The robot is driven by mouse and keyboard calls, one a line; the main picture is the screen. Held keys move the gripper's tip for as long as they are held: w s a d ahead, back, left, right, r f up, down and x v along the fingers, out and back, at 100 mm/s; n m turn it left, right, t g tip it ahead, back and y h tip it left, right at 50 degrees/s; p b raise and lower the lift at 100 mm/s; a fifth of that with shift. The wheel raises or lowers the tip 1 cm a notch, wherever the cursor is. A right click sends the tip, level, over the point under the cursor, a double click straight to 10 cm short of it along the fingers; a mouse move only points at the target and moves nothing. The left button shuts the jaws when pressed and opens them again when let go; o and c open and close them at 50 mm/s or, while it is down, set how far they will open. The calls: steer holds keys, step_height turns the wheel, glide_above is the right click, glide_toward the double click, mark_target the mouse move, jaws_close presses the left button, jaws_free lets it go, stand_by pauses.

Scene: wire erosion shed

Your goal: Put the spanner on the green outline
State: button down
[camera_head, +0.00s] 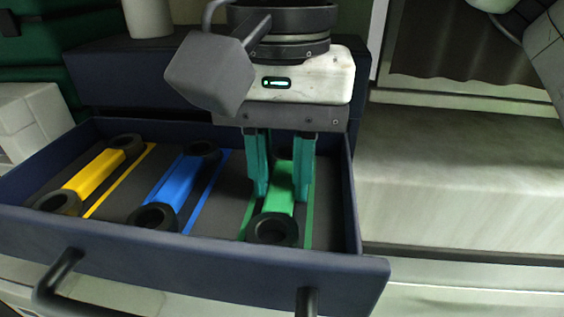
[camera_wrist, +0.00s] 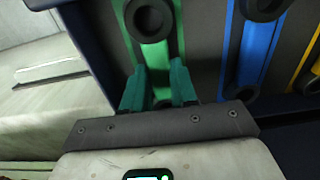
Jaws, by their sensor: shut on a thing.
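A spanner with a green handle and dark ring ends (camera_head: 274,226) lies in the right part of the open drawer, over the green outline (camera_head: 309,215). Green outline strips show on both sides of it. My gripper (camera_head: 280,190) reaches down into the drawer with its teal fingers on either side of the green handle, shut on it. In the wrist view the spanner's near ring (camera_wrist: 150,18) shows beyond the fingers (camera_wrist: 160,92), between the green strips. The fingers hide part of the handle. I cannot tell whether the spanner touches the drawer floor.
The dark blue drawer (camera_head: 200,247) also holds a blue spanner (camera_head: 175,181) and a yellow spanner (camera_head: 95,174) beside their own coloured lines. A pale bench surface (camera_head: 450,180) lies to the right. A white cup-like object (camera_head: 148,18) stands behind.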

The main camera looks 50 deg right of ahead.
mark_target(282, 184)
steer(key=shift+f, duration=0.2)
steer(key=c, duration=0.9)
jaws_free()
steer(key=shift+r, duration=0.15)
step_height(282, 184, up, 12)
steer(key=shift+r+b, duration=0.1)
steer(key=shift+b, duration=0.3)
